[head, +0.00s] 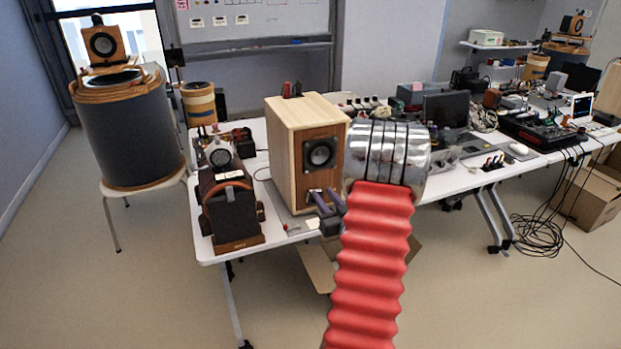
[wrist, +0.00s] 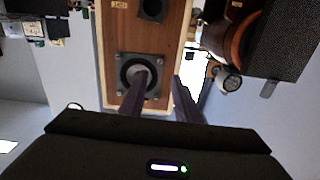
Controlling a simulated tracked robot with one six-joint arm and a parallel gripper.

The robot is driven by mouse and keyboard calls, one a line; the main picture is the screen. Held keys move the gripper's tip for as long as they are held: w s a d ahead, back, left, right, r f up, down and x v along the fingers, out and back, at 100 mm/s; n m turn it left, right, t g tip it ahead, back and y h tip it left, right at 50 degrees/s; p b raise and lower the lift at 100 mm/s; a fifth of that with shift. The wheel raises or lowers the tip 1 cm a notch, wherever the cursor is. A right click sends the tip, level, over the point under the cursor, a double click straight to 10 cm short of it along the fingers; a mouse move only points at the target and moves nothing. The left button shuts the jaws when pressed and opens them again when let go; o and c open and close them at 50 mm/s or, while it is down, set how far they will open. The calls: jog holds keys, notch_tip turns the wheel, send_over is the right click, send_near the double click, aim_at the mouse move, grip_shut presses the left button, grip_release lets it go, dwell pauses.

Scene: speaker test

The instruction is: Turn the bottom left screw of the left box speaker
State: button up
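A light wooden box speaker (head: 283,150) stands upright on the white table, its brown front panel facing my arm. Its round dark driver (head: 320,152) sits on a square plate in the upper front. In the wrist view, which looks upside down, the driver plate (wrist: 122,88) shows small screw-like dots near its corners, too small to tell apart. My gripper (head: 322,191) is in front of the lower front panel. Its two dark fingers (wrist: 160,76) are spread with nothing between them. One finger covers part of the driver in the wrist view. Contact with the panel cannot be told.
A dark speaker (head: 231,212) with a brown curved top stands left of the box on the white table (head: 279,238). A laptop (head: 446,110) and electronics clutter the table to the right. A large grey drum speaker (head: 127,140) stands on a stool at left.

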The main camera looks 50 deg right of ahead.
aim_at(308, 173)
jog(key=x, duration=1.2)
jog(key=shift+s, duration=0.1)
grip_shut()
